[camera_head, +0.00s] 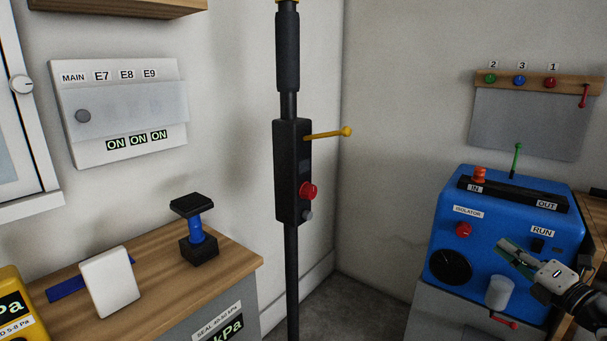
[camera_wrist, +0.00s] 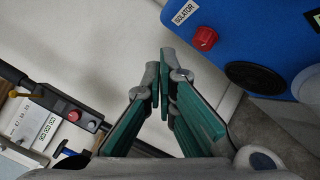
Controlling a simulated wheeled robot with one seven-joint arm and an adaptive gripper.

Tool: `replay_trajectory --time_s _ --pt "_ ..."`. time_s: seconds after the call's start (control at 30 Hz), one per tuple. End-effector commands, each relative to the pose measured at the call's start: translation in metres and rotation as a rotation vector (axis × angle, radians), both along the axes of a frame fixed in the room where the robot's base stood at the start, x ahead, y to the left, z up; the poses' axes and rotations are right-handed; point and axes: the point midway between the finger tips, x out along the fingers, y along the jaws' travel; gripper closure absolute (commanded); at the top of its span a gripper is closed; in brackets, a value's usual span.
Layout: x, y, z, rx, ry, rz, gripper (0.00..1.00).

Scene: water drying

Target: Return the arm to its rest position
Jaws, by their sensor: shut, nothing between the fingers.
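My gripper (camera_head: 509,250) is at the right of the head view, in front of the blue machine (camera_head: 548,262) labelled ISOLATOR and RUN. In the wrist view my gripper (camera_wrist: 160,82) has its green-padded fingers brought together at the tips, shut and empty. The blue machine also shows at the upper right of the wrist view (camera_wrist: 240,25), apart from the fingers. The arm behind my gripper runs out of the head view at the lower right.
A black post (camera_head: 292,170) with a yellow lever and red knob stands in the middle. A wooden-topped cabinet (camera_head: 228,252) at the left carries a black-and-blue stand (camera_head: 197,228) and a white block (camera_head: 110,282). A white panel (camera_head: 120,111) hangs behind. Floor shows between post and machine.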

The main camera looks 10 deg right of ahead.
Motion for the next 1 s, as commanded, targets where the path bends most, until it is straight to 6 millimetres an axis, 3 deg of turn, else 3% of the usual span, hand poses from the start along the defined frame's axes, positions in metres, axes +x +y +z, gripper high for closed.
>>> replay_trajectory --time_s 0.1,0.27,0.4,0.6,0.8,1.0 --pt "0.022 0.075 0.038 -0.191 0.001 0.209 1.0" --pt "0.026 0.181 0.074 -0.474 -0.026 0.504 1.0" --pt "0.003 0.273 0.096 -0.749 -0.092 0.78 1.0" --pt "-0.063 0.375 0.107 -1.147 -0.254 1.168 1.0" --pt "-0.146 0.43 0.103 -1.538 -0.489 1.531 1.0" --pt "-0.224 0.439 0.091 -1.91 -0.795 1.861 1.0"
